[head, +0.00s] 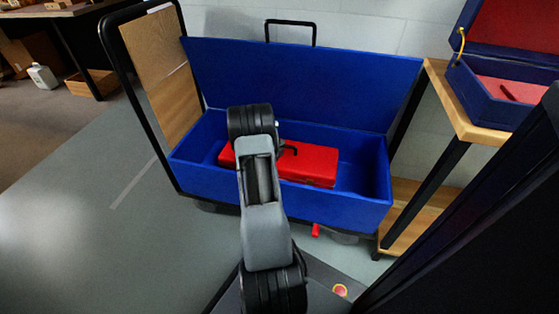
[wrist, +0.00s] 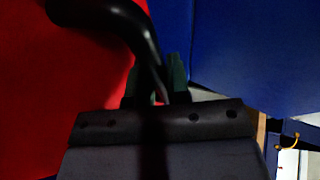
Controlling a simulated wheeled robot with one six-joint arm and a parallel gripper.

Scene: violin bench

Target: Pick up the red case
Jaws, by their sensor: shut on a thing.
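The red case (head: 310,165) is within the open blue box (head: 330,207) on the trolley. I cannot tell whether it rests on the box floor. My arm hides part of its left side. Its black handle (head: 290,149) faces up. In the wrist view the red case (wrist: 60,85) fills the left side, and its curved black handle (wrist: 125,12) runs down between the fingers of my gripper (wrist: 157,82). The gripper is shut on the handle. In the head view my arm mostly hides the fingers.
The box's raised blue lid (head: 310,80) stands behind the case. A wooden panel (head: 165,90) and black frame stand at the left. A wooden table (head: 470,115) at the right holds an open blue case (head: 485,100) with red lining.

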